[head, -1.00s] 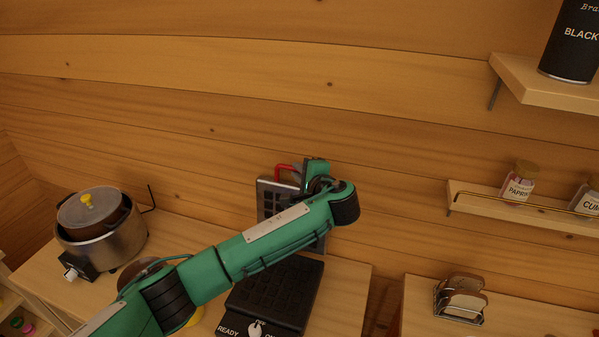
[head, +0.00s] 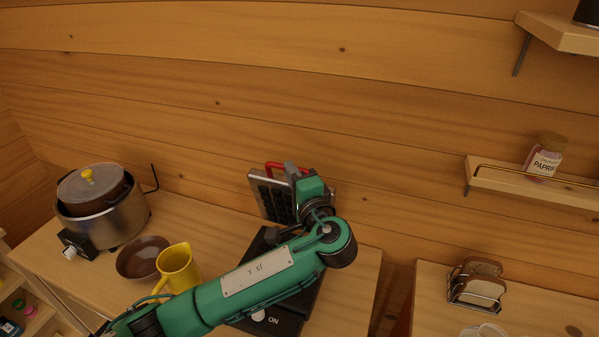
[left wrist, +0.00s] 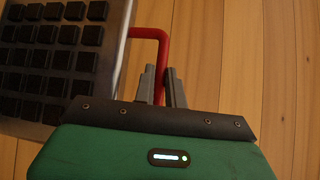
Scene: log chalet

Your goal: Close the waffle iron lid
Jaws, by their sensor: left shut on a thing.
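The waffle iron's lid (head: 268,196) stands raised, a metal plate with a dark grid on its inner face. It also shows in the left wrist view (left wrist: 62,58). Its red handle (head: 282,166) is at the top edge. The black base (head: 262,247) of the waffle iron sits on the counter, partly hidden behind my left arm. My left gripper (head: 292,170) is at the lid's top edge. In the left wrist view its fingers (left wrist: 163,86) are shut on the red handle (left wrist: 150,34). My right gripper is not in view.
A yellow jug (head: 180,268) and a brown bowl (head: 141,258) stand left of the waffle iron. A metal pot cooker (head: 105,215) is farther left. A toast rack (head: 474,290) is on the right counter, past a gap. Shelves (head: 530,187) hang on the right wall.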

